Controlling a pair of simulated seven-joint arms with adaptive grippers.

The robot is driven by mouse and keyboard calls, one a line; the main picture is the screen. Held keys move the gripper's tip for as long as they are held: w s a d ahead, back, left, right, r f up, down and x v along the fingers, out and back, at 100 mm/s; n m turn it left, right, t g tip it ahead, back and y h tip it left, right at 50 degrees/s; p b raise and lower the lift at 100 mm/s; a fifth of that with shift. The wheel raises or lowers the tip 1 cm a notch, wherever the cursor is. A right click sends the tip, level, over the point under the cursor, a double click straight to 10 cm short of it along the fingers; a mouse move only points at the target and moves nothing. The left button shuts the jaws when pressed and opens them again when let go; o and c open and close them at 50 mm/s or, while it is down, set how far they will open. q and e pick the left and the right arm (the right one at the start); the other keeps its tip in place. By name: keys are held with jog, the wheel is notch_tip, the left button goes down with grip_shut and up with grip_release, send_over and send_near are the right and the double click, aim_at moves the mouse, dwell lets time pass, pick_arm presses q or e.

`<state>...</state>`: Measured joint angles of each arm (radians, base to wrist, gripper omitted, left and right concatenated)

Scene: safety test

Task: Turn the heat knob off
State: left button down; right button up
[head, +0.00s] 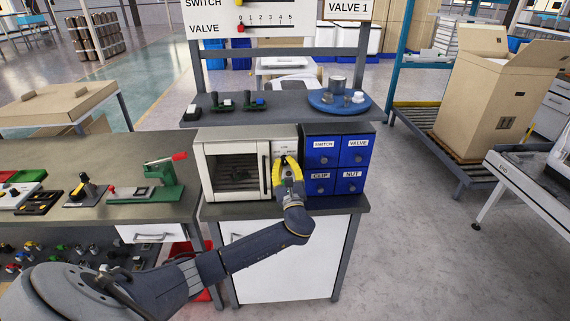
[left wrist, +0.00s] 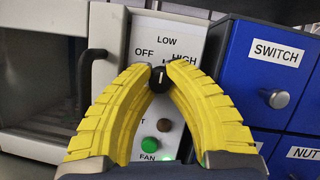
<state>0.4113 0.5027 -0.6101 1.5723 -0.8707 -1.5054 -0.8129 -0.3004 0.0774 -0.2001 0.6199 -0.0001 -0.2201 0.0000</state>
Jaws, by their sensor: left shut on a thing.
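The heat knob (left wrist: 158,80) is small and black, on the light oven panel (left wrist: 174,28) under the labels OFF, LOW and HIGH. A small white mark shows near its top; its exact setting is hard to read. My left gripper (left wrist: 158,76) has its yellow fingers closed on both sides of the knob. In the head view, my left gripper (head: 285,163) is at the right side of the white oven (head: 226,135) and hides the knob. My right gripper is not in view.
A green button (left wrist: 149,145) and a brown button (left wrist: 164,125) sit below the knob, between my fingers. The oven door handle (left wrist: 88,70) is just left. Blue labelled drawers (head: 338,154) stand right of the oven. A shelf (head: 290,107) overhangs it.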

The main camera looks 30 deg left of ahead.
pick_arm(q)
jog(key=shift+n+g, duration=0.4)
jog(key=shift+n, duration=0.4)
jog(key=n+g+y, duration=0.1)
jog(key=n, duration=0.2)
jog(key=n+g, duration=0.1)
jog(key=n, duration=0.2)
jog(key=shift+n+g+y, duration=0.4)
jog(key=n+g, duration=0.1)
jog(key=n, duration=0.2)
jog(key=n+g, duration=0.2)
jog(key=n, duration=0.1)
jog(key=shift+r+n+h, duration=0.1)
jog(key=shift+n+h, duration=0.2)
jog(key=shift+a, duration=0.1)
jog(key=c, duration=1.2)
grip_release()
jog(key=v, duration=0.7)
jog(key=shift+s+d, duration=0.2)
jog(key=shift+d, duration=0.05)
